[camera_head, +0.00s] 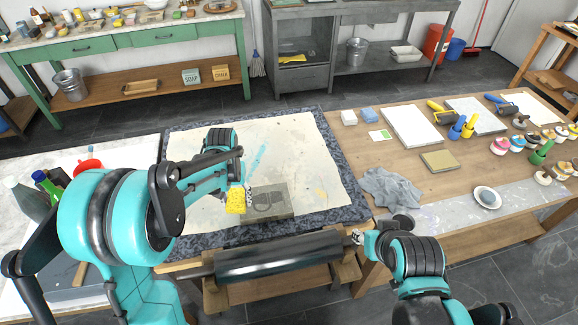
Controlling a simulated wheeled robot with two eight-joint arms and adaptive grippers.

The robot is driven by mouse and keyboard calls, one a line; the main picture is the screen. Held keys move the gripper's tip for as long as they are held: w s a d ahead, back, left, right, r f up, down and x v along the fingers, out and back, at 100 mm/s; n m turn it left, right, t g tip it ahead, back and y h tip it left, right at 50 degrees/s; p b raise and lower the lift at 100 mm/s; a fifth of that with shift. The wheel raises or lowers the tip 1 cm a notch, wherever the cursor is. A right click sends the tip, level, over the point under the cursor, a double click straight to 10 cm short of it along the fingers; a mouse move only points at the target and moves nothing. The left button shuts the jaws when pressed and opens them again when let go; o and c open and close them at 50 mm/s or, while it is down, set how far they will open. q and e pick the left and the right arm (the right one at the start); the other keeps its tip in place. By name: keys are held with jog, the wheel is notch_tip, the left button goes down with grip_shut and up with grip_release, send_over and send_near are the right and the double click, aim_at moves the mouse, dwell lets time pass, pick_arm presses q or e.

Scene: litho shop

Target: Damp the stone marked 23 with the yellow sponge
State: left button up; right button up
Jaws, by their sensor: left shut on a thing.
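My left gripper (240,192) is shut on the yellow sponge (235,203), at the left end of the slab. I cannot tell whether the sponge touches the stone. My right gripper (358,238) is at the right end of a black roller, well to the right of the slab; its fingers are too small to judge.
The black roller (280,257) lies along the bed's front edge. The cream sheet (310,150) is clear behind the slab. On the right table are a grey cloth (389,188), a white dish (487,197), ink jars and rollers. A red funnel (88,166) stands at left.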

pick_arm(q)
jog(key=shift+a+r, duration=0.1)
jog(key=shift+r, duration=0.5)
jog(key=shift+r+p, duration=1.15)
jog(key=shift+r, duration=0.2)
jog(key=shift+f, duration=0.15)
